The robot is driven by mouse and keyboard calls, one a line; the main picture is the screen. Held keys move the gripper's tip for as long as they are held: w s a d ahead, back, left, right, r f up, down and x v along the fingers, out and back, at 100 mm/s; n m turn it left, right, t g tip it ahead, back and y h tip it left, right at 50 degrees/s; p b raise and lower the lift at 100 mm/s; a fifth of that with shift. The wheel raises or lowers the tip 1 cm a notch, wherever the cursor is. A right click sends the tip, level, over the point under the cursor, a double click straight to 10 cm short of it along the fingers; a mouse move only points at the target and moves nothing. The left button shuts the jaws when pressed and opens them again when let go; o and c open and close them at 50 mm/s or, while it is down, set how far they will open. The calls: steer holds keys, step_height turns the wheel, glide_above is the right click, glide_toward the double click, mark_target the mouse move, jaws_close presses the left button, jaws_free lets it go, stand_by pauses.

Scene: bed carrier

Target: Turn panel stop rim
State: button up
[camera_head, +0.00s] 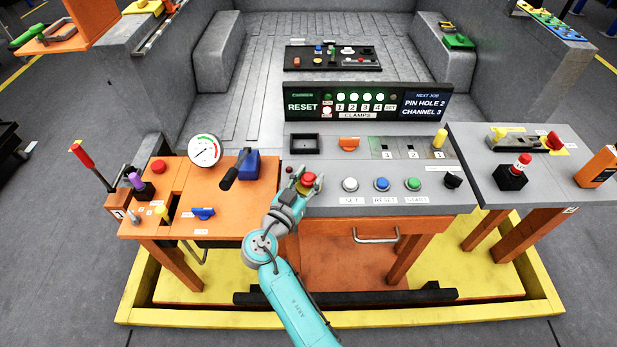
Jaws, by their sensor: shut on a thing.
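The panel stop (309,179) is a red mushroom-shaped button at the left end of the grey control panel (330,203). My gripper (306,183) reaches it from the front, with its fingers around the red head. The gripper is shut on the rim of this red button. The lower part and the base of the stop are hidden behind my gripper. How far the rim is turned cannot be told.
White, blue (382,184) and green (414,184) buttons and a black knob (453,180) sit to the right. A dark display (368,103) rises behind. A drawer handle (376,236) is below.

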steer(key=shift+f, duration=0.1)
stand_by(0.3)
steer(key=o, duration=1.2)
steer(key=v, duration=1.2)
steer(key=shift+w+a, duration=0.1)
steer(key=shift+a, duration=0.05)
